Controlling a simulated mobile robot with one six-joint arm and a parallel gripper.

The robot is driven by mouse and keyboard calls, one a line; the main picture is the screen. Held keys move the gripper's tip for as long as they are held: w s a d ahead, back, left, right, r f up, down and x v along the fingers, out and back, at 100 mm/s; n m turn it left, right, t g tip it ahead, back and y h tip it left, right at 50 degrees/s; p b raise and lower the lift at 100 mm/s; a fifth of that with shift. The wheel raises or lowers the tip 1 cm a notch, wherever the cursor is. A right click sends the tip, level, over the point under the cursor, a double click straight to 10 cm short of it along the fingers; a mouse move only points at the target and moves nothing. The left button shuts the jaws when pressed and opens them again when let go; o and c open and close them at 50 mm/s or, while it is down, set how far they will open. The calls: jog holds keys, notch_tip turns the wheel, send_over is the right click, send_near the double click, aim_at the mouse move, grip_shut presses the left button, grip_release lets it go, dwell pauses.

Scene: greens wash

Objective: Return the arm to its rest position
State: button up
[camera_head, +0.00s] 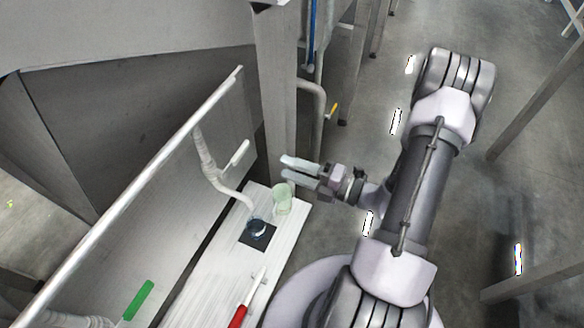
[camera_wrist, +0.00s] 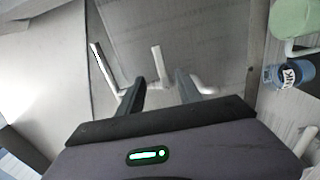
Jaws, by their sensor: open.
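My arm (camera_head: 425,175) stands over the right half of the head view, bent, with its forearm reaching left from the wrist. My gripper (camera_head: 283,167) points left, near the far end of a white plank shelf. Its two fingers are apart with nothing between them. In the wrist view my gripper (camera_wrist: 160,88) shows its dark fingers spread, with a grey metal panel beyond them. A pale green cup (camera_head: 282,198) stands on the shelf just below the fingers in the picture; whether they touch it is unclear. It shows at the wrist view's upper right (camera_wrist: 292,18).
A red-handled tool (camera_head: 238,316) lies nearer. A metal post (camera_head: 277,90) stands behind.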

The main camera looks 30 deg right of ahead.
jog(key=s+a+n+g+y+b, duration=0.3)
jog(key=a+n+g+b, duration=0.55)
jog(key=n, duration=0.55)
jog(key=s+a+n+h+b, duration=0.2)
jog(key=s+n+h+b, duration=0.3)
jog(key=n, duration=0.9)
jog(key=s+a+f+n+h+b, duration=0.1)
jog(key=s+a+n+h+b, duration=0.2)
jog(key=n, duration=1.1)
jog(key=s+h+b, duration=0.2)
jog(key=h+b, duration=0.1)
jog(key=b, duration=0.2)
jog(key=shift+s+a+f+n+h, duration=0.15)
jog(key=shift+f+n+h, duration=0.15)
jog(key=shift+n, duration=0.1)
